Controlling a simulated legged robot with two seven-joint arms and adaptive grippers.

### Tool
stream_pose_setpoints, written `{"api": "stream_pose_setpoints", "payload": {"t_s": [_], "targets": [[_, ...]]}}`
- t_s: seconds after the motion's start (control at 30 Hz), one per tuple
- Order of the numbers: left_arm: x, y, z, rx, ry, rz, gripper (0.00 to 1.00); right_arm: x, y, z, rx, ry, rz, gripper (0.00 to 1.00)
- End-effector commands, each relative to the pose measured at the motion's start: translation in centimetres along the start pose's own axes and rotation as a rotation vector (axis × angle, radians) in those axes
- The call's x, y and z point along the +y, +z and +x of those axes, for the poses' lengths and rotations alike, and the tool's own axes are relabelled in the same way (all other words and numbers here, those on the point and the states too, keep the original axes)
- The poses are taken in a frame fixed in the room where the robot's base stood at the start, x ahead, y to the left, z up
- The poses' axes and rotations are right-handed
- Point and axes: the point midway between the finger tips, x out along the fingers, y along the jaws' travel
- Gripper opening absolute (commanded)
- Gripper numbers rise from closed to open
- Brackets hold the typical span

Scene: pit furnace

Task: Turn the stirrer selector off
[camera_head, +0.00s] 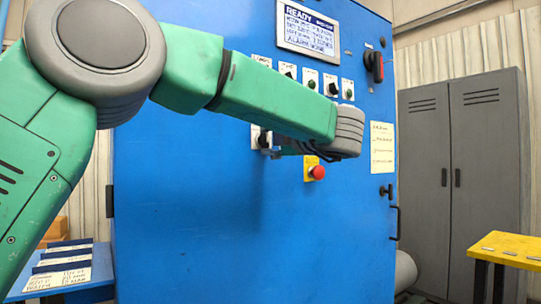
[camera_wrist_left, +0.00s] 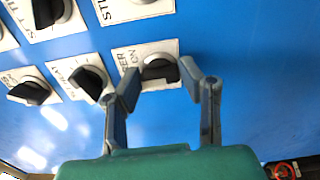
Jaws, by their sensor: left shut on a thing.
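A black selector knob (camera_wrist_left: 160,70) sits on a white plate on the blue cabinet front. Its label is partly hidden; I can read "ER" and "ON". My left gripper (camera_wrist_left: 160,80) has one finger on each side of this knob in the left wrist view and is shut on it. In the head view, my left gripper (camera_head: 275,151) is at the lower white plate (camera_head: 256,137), low on the panel; the knob is largely hidden there. My right gripper is in neither view.
Several other knobs on white plates are close by, including one (camera_wrist_left: 90,82) left of the gripper. A red emergency button (camera_head: 317,172) is below my wrist. A display (camera_head: 308,28) and a rotary switch (camera_head: 374,66) are above. A yellow table (camera_head: 510,250) stands right.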

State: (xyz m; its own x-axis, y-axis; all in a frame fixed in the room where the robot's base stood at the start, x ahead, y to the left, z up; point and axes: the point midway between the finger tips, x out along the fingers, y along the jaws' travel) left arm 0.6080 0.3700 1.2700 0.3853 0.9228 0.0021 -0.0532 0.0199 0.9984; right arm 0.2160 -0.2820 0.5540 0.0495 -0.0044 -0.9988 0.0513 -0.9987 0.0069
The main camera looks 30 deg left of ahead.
Motion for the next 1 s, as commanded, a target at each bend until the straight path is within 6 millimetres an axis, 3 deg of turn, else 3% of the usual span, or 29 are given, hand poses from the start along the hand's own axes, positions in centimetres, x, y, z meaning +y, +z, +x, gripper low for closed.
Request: {"api": "stream_pose_setpoints", "payload": {"t_s": [0.03,0.4,1.0], "targets": [[-0.9,-0.1,0.0,0.003,-0.006,-0.040,0.04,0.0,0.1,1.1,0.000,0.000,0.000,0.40],[-0.9,0.0,0.0,0.004,-0.009,-0.325,0.04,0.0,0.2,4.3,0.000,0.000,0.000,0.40],[-0.8,0.1,0.0,0.005,-0.009,-0.473,0.04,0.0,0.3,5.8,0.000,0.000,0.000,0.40]]}}
